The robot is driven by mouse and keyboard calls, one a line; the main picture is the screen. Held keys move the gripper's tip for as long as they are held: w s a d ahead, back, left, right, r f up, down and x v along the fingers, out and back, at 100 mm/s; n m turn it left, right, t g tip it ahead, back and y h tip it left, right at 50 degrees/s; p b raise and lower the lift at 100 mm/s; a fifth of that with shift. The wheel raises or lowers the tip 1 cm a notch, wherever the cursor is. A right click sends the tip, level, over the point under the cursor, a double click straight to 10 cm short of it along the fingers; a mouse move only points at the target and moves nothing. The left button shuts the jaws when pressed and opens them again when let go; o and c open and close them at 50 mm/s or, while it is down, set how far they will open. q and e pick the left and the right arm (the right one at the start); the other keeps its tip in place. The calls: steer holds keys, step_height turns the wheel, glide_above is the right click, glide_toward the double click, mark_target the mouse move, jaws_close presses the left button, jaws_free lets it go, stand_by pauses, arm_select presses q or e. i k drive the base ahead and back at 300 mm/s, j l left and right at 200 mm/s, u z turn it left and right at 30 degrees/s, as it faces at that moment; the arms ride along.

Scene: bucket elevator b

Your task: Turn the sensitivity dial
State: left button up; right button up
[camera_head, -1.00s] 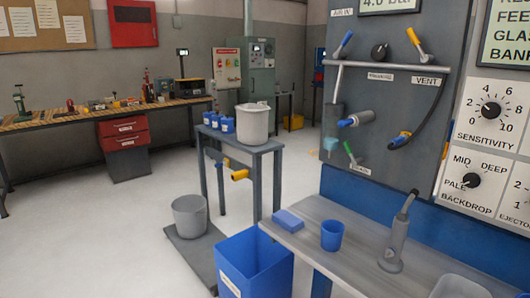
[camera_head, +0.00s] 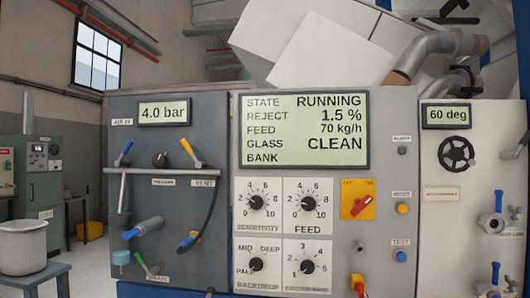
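The sensitivity dial (camera_head: 255,202) is a black round knob on a white plate with a number scale and the label SENSITIVITY below it. It is at the left of the upper row of dials, under the display. Its exact pointer setting is too small to read surely. Nothing covers or touches it. Neither of my grippers is in view.
The feed dial (camera_head: 308,203) is right beside it; the backdrop dial (camera_head: 256,264) is below. A display (camera_head: 305,130) reads RUNNING, reject 1.5 %, CLEAN. A red switch on a yellow plate (camera_head: 358,199) is to the right. Levers and a hose (camera_head: 212,205) are to the left.

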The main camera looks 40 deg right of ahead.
mark_target(256, 202)
steer(key=z, duration=1.65)
